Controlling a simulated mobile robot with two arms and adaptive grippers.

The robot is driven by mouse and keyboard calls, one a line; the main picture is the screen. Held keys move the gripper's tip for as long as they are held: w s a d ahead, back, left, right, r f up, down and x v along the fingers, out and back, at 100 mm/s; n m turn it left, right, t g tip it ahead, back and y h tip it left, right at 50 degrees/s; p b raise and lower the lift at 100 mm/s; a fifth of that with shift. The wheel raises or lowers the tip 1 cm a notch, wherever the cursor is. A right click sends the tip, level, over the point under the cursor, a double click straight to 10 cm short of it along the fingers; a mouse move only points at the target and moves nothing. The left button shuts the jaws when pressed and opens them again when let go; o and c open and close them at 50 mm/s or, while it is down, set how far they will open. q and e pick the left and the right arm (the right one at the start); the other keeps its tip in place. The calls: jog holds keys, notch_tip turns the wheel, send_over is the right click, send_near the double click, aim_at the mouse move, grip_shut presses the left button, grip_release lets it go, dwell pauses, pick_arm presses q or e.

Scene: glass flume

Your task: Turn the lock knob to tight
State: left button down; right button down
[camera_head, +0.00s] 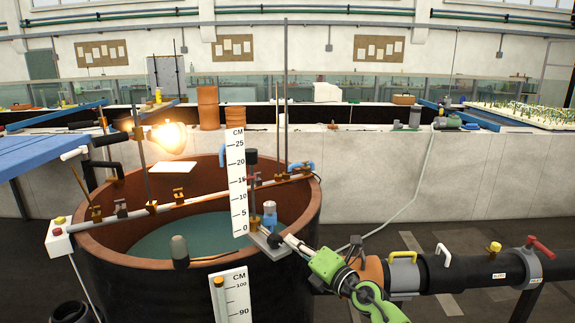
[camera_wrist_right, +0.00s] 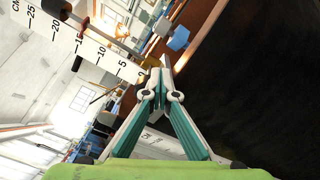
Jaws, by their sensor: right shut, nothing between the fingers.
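A white CM scale (camera_head: 236,180) stands upright at the front right rim of the round tank. A small bracket (camera_head: 266,243) at its foot carries a blue fitting (camera_head: 270,209) and a dark rounded part just left of my fingertips. I cannot tell which of these small parts is the lock knob. My right gripper (camera_head: 288,240), on a green arm, is shut and empty at the bracket's right end; contact is unclear. In the right wrist view its fingertips (camera_wrist_right: 165,66) meet below the blue fitting (camera_wrist_right: 178,38), with the scale (camera_wrist_right: 85,42) to their left. My left gripper is out of view.
The brown-rimmed tank (camera_head: 88,237) holds greenish water. A rail with several clamps (camera_head: 151,207) and thin rods crosses it. A dark pipe (camera_head: 462,270) with yellow and red handles lies at the right. A lit lamp (camera_head: 168,138) hangs over the tank's back.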

jog(key=shift+s+a+f, duration=0.1)
jog(key=shift+a+f, duration=0.1)
jog(key=shift+a, duration=0.05)
jog(key=p+v, duration=0.2)
jog(key=v, duration=0.4)
jog(key=shift+w+d+r+p, duration=0.2)
jog(key=shift+d+p, duration=0.15)
jog(key=shift+p, duration=0.05)
